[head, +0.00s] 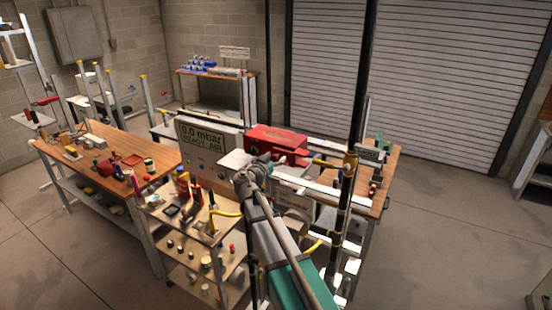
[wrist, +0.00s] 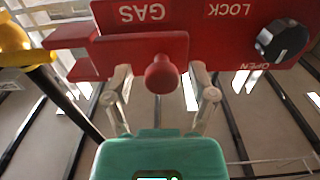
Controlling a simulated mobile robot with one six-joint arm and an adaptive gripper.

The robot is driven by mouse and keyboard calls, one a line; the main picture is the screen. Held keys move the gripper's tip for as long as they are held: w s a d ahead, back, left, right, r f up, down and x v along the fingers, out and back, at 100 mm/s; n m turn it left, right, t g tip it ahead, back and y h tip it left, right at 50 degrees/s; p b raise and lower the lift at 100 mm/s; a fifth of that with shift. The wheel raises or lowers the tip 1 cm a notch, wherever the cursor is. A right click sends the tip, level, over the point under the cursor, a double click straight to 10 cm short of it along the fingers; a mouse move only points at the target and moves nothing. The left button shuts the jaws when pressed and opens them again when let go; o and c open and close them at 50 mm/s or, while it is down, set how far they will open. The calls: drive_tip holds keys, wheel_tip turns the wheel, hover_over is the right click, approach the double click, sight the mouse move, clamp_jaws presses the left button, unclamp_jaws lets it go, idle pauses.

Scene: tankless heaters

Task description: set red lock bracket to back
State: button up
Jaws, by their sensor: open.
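The red lock bracket (head: 276,142) is in the middle of the head view, beside a grey display panel. In the wrist view the red bracket (wrist: 130,50) spans the top, with upside-down lettering GAS, LOCK and OPEN. A round red knob (wrist: 162,75) sticks out of its lower edge. A black dial (wrist: 283,41) sits at its right end. My gripper (wrist: 160,82) is open, with one finger on each side of the red knob. I cannot tell whether either finger touches it. In the head view my gripper (head: 256,170) is in front of the bracket, its fingers hard to make out.
A yellow fitting (wrist: 14,45) is left of the bracket in the wrist view. The display panel (head: 208,145) reads 0.0 mbar. A wooden workbench (head: 150,152) with tools stands left. A dark vertical pole (head: 358,100) rises right of my arm. Floor at the right is clear.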

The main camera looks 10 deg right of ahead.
drive_tip(key=v, duration=1.1)
drive_tip(key=shift+s+a, duration=0.2)
drive_tip(key=shift+a, duration=0.1)
drive_tip(key=s+d+f+n+g+y+b, duration=0.1)
drive_tip(key=s+d+f+g+b, duration=0.2)
drive_tip(key=f, duration=0.4)
drive_tip(key=s+d+f+g+y+b, duration=0.1)
drive_tip(key=s+d+f+g+b, duration=0.2)
drive_tip(key=f, duration=0.4)
drive_tip(key=s+d+f+n+g+y+b, duration=0.1)
drive_tip(key=s+d+f+g+b, duration=0.2)
drive_tip(key=f, duration=0.4)
drive_tip(key=s+a+f+n+g+y+b, duration=0.2)
drive_tip(key=s+f+n+y+b, duration=0.1)
drive_tip(key=s+f, duration=0.4)
drive_tip(key=s+a+f+n+g+y+b, duration=0.2)
drive_tip(key=s+f+y+b, duration=0.4)
drive_tip(key=f, duration=0.3)
drive_tip(key=shift+s+a+n, duration=0.5)
drive_tip(key=shift+a+n, duration=0.3)
